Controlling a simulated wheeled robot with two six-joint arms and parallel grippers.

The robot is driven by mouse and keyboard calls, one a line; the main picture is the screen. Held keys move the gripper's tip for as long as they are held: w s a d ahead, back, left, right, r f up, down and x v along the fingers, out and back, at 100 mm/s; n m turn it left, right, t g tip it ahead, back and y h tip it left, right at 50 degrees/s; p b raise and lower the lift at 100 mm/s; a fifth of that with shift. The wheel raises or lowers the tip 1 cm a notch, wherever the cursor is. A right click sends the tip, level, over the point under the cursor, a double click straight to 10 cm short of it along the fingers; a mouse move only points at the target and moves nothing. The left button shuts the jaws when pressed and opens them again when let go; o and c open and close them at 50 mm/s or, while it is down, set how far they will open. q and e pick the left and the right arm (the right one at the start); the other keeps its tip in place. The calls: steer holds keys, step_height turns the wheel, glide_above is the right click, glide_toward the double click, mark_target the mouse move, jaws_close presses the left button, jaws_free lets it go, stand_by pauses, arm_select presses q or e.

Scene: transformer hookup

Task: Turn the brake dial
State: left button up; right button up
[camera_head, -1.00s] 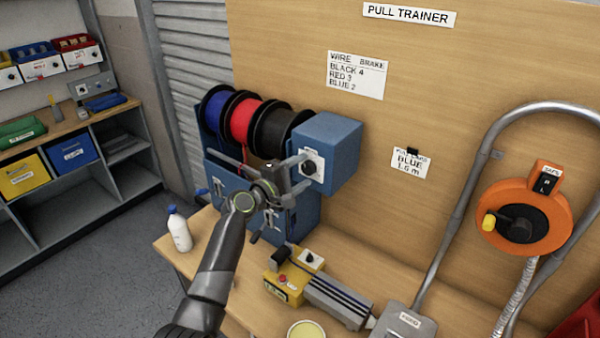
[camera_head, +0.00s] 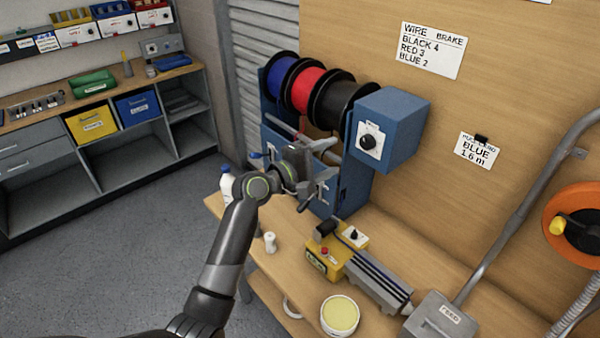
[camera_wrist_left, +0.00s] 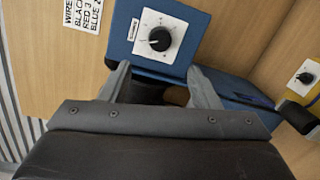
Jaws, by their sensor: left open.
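The brake dial (camera_head: 369,142) is a black round knob on a white plate, on the front of a blue box (camera_head: 400,120) beside the wire spools. It also shows at the top of the left wrist view, as the knob (camera_wrist_left: 160,38) with marks around it; I cannot read its setting. My left gripper (camera_head: 328,163) is open and empty, to the left of the dial and a little lower in the head view. In the left wrist view its two fingers (camera_wrist_left: 160,82) stand apart below the knob, not touching it. My right gripper is not in view.
Blue, red and black spools (camera_head: 305,90) sit left of the box. A wall card (camera_head: 432,50) reads black 4, red 3, blue 2; another card (camera_head: 477,151) reads blue. A yellow device (camera_head: 335,258), a round tin (camera_head: 340,314) and a white bottle (camera_head: 227,184) stand on the bench.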

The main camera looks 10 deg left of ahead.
arm_select(q)
steer(key=b+v, duration=0.1)
steer(key=v, duration=0.6)
steer(key=shift+s+a+b, duration=0.25)
steer(key=shift+b, duration=0.05)
